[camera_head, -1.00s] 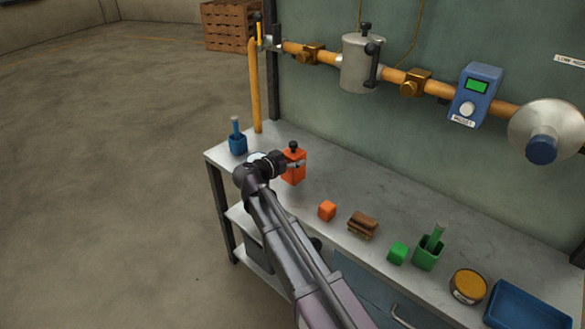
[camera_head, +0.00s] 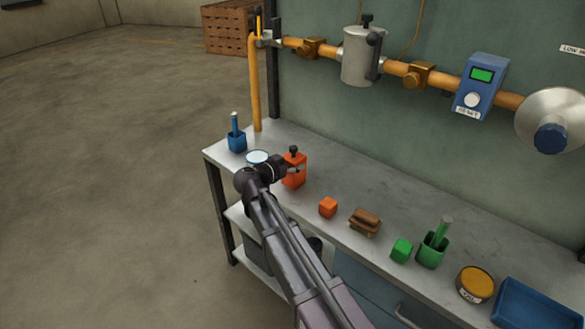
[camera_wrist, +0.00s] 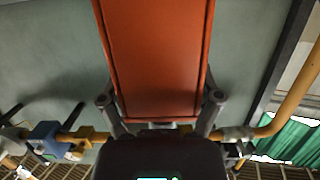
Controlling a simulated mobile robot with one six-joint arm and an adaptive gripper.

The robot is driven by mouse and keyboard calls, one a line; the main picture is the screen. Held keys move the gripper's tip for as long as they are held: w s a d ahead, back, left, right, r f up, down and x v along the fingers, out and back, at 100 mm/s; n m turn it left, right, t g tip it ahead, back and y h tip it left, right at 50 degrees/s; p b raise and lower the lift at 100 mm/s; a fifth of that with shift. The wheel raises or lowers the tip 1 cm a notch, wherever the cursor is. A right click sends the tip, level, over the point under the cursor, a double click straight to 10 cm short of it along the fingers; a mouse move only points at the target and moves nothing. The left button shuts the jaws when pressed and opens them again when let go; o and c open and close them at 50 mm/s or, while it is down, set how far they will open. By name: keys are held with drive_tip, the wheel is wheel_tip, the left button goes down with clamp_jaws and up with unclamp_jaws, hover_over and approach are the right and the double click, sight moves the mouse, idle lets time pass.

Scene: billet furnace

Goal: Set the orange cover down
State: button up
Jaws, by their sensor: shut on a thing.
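The orange cover (camera_head: 294,171) is a box-like piece with a dark knob on top. It is at the left part of the bench, upright at or just above the bench top; I cannot tell whether its base touches. My gripper (camera_head: 290,168) is at the cover's side and shut on it. In the wrist view the cover (camera_wrist: 155,60) fills the upper middle, between the two fingers of my gripper (camera_wrist: 160,105). Part of the cover is hidden by my wrist in the head view.
On the bench (camera_head: 320,165) stand a blue holder (camera_head: 237,142), a white-topped round thing (camera_head: 257,156), an orange cube (camera_head: 328,208), a brown block (camera_head: 365,222), a green cube (camera_head: 401,250), a green holder (camera_head: 432,249), a yellow tin (camera_head: 475,284) and a blue tray (camera_head: 540,305). Pipework (camera_head: 400,68) runs behind.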

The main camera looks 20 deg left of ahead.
drive_tip(key=shift+f, duration=0.15)
drive_tip(key=shift+f, duration=0.1)
drive_tip(key=o, duration=1.1)
drive_tip(key=shift+c, duration=0.2)
drive_tip(key=shift+s+r, duration=0.1)
drive_tip(key=shift+r, duration=0.15)
drive_tip(key=p+v, duration=0.2)
drive_tip(key=v, duration=0.9)
drive_tip(key=shift+s+a+p, duration=0.15)
drive_tip(key=shift+s+p, duration=0.2)
